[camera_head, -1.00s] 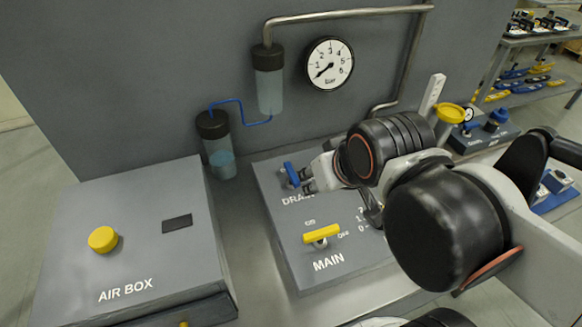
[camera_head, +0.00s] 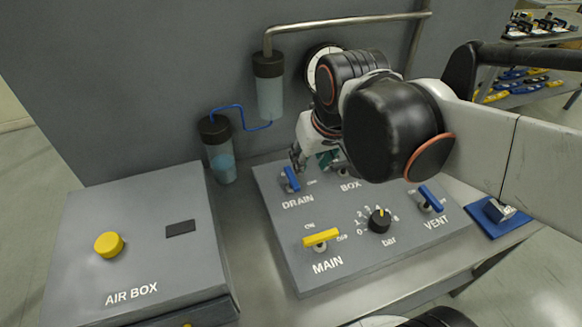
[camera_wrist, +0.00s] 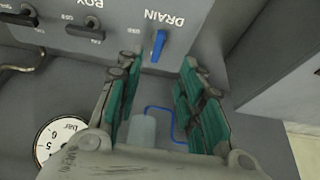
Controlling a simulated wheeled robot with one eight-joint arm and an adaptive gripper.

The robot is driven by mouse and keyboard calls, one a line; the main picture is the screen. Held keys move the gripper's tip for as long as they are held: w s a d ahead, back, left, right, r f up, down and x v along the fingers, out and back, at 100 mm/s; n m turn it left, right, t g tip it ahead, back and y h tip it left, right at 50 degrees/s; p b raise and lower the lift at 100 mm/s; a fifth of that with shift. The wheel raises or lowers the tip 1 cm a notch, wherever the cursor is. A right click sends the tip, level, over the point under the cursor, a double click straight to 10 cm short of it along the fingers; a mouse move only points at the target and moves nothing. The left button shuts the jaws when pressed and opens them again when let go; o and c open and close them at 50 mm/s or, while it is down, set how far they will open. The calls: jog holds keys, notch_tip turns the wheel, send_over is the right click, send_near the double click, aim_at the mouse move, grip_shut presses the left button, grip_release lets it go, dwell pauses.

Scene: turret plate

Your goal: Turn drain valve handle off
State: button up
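The blue drain valve handle (camera_head: 291,179) stands on the grey panel above the DRAIN label, its length running roughly up and down the picture. In the wrist view the drain handle (camera_wrist: 159,45) shows just beyond the fingertips, roughly centred between them. My gripper (camera_head: 311,158) is just behind and to the right of the handle in the head view. In the wrist view my gripper (camera_wrist: 157,70) is open, its green-padded fingers wide apart with nothing between them. No contact with the handle shows.
The panel also carries the yellow MAIN handle (camera_head: 321,238), a black bar knob (camera_head: 380,221) and the blue VENT handle (camera_head: 431,199). Behind stand two clear bowls (camera_head: 221,160) with a blue tube. The air box (camera_head: 140,235) is at left. My arm partly hides the gauge (camera_wrist: 59,140).

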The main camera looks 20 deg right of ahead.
aim_at(292, 176)
jog(key=w+f+g+p, duration=0.1)
jog(key=w+g+p, duration=0.35)
jog(key=w, duration=0.65)
notch_tip(292, 176, down, 14)
jog(key=b, duration=0.4)
jog(key=shift+s, duration=0.1)
grip_shut()
